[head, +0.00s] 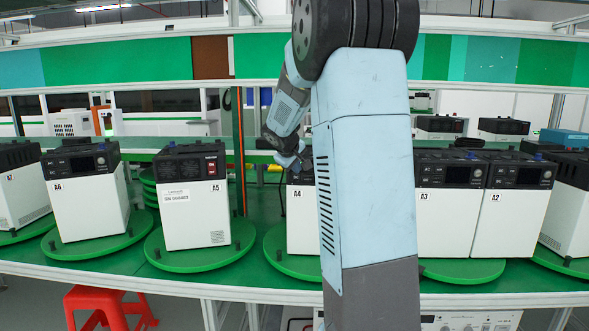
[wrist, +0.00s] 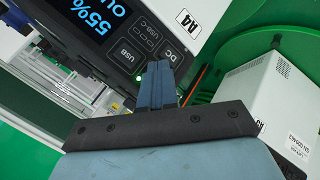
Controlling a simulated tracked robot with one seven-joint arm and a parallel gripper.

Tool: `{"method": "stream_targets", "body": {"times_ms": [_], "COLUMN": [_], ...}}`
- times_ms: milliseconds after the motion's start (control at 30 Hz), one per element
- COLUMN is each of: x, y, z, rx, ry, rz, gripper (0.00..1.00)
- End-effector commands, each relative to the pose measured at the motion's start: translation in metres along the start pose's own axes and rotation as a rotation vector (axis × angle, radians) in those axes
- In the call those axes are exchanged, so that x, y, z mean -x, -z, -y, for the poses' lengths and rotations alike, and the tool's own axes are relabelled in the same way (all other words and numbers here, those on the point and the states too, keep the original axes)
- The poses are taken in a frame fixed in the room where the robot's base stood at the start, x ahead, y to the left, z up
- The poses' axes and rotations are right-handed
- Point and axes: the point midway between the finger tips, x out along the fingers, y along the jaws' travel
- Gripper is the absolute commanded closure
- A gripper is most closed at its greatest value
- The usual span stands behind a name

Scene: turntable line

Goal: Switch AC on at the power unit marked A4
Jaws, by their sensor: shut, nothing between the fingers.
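The power unit marked A4 (head: 301,225) stands on a green turntable, mostly hidden behind my arm in the head view. In the wrist view its label A4 (wrist: 187,20) shows beside the dark front panel. Buttons marked DC (wrist: 168,50), USB-C (wrist: 146,40) and USB (wrist: 127,55) show, with a small green light (wrist: 139,78) near the fingers. No AC marking is visible. My gripper (wrist: 158,68) is shut and empty, its tips at the panel just by the DC button; contact cannot be told.
Unit A5 (head: 195,210) stands left of A4, with A6 (head: 90,205) beyond it. A3 (head: 445,220) and A2 (head: 512,220) stand on the right. A5 also shows close by in the wrist view (wrist: 262,90). A red stool (head: 108,303) stands below the line.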

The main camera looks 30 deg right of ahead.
Motion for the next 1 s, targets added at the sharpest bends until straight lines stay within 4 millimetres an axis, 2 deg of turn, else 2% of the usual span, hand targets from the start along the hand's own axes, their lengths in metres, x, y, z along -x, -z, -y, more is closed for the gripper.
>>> {"method": "stream_targets", "body": {"times_ms": [400, 767, 1000], "x": [0.01, 0.011, 0.023], "y": [-0.007, -0.008, -0.016], "z": [0.007, 0.008, 0.017], "rx": [-0.001, 0.0, 0.001], "ry": [0.0, 0.0, 0.0], "rz": [0.0, 0.0, -0.001], "gripper": [1.0, 1.0, 1.0]}}
